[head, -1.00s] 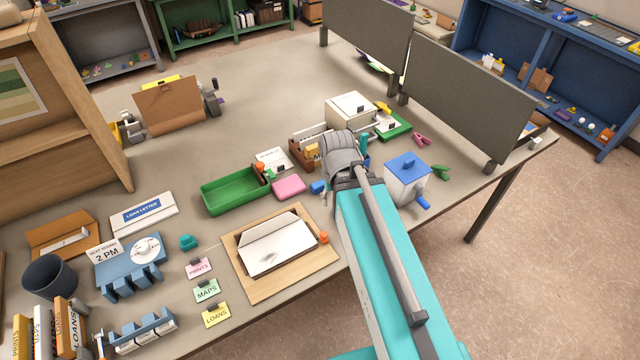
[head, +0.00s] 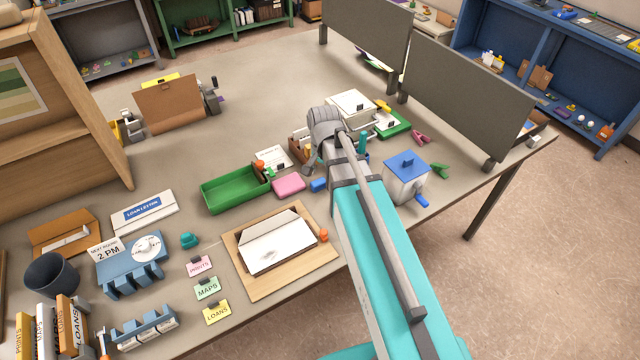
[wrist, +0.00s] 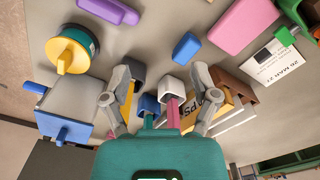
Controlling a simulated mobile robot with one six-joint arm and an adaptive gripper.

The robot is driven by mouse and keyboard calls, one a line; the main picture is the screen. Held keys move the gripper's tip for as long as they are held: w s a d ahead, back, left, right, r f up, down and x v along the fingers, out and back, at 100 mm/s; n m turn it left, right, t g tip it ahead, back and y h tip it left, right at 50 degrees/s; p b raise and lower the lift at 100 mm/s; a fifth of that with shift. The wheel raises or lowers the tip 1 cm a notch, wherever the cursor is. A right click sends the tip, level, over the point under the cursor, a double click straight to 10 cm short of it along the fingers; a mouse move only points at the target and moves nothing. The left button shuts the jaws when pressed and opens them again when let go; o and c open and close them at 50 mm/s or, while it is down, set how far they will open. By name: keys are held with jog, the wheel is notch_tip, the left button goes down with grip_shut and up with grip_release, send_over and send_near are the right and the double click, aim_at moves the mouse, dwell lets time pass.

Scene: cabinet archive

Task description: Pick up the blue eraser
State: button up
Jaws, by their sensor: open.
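The blue eraser (head: 318,185) is a small blue block lying on the table, just right of a pink block (head: 289,183). In the wrist view the eraser (wrist: 186,47) lies beyond my fingertips, with the larger pink block (wrist: 243,26) to its upper right. My gripper (wrist: 165,78) is open, with its two fingers spread, and the eraser is not between them. In the head view my arm hides most of the gripper; one grey finger shows above and left of the eraser.
A green tray (head: 236,190) stands left of the pink block. A white box with a blue top (head: 405,180) stands right of my arm. A brown organizer (wrist: 233,85) and upright items crowd the area near my fingers. Grey panels (head: 465,95) stand at the right rear edge.

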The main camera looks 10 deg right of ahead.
aim_at(319, 181)
jog(key=w+m, duration=0.6)
jog(key=w, duration=0.1)
jog(key=shift+w+r+m, duration=0.25)
jog(key=shift+r+m, duration=0.05)
jog(key=shift+m, duration=0.1)
notch_tip(319, 181, down, 9)
jog(key=b, duration=0.8)
jog(key=shift+r, duration=0.2)
jog(key=shift+f, duration=0.1)
jog(key=shift+f+b, duration=2.5)
jog(key=shift+b, duration=0.2)
jog(key=shift+s, duration=0.1)
grip_shut()
